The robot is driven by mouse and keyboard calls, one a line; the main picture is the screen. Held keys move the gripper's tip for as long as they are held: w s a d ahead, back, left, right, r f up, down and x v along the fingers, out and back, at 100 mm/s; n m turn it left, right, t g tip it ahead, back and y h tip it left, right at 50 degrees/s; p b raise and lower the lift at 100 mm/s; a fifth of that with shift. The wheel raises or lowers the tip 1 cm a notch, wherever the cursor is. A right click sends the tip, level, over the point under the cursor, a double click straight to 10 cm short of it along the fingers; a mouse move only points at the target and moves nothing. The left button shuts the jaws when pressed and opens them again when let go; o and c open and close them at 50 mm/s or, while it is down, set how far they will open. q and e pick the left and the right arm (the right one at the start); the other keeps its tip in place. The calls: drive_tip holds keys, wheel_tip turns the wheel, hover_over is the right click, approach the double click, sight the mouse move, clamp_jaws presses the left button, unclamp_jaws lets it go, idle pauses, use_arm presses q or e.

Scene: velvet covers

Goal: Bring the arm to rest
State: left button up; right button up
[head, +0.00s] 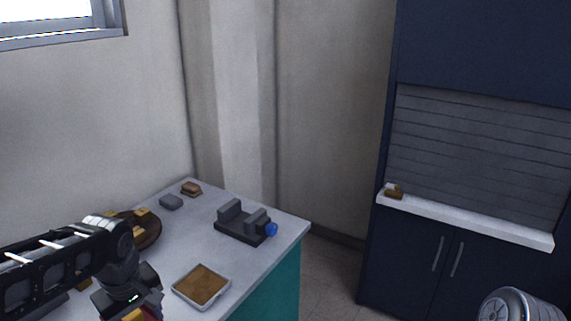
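My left arm (70,262) comes in from the left over the table and bends down at the wrist. My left gripper (140,312) is at the bottom edge, in front of a shallow tray with a brown surface (201,286). Its fingers are cut off by the frame, so I cannot see whether it is open or shut. My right gripper is not in view.
The grey table (185,238) holds a dark vise-like device with a blue knob (240,224), a round brown board with yellow pieces (150,232), a grey block (171,202) and a brown block (191,188). A dark cabinet with a white ledge (470,222) stands right.

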use_arm(q)
drive_tip(key=w+d+f+m+t+h, duration=0.2)
drive_tip(key=w+d+f+m+t, duration=0.1)
drive_tip(key=w+d+f+m, duration=0.25)
drive_tip(key=w+d+f+m+h, duration=0.2)
drive_tip(key=d+f+m, duration=0.1)
drive_tip(key=d+f, duration=0.75)
drive_tip(key=s+d+f+g, duration=0.2)
drive_tip(key=s+d+f, duration=0.2)
drive_tip(key=s+f, duration=0.6)
drive_tip(key=s+d+f+g+h, duration=0.1)
drive_tip(key=s+d+f, duration=0.4)
drive_tip(key=s+f, duration=0.5)
drive_tip(key=shift+s+f+m+g, duration=0.15)
drive_tip(key=shift+s+m+g, duration=0.2)
drive_tip(key=shift+s+g, duration=0.45)
drive_tip(key=shift+s, duration=0.2)
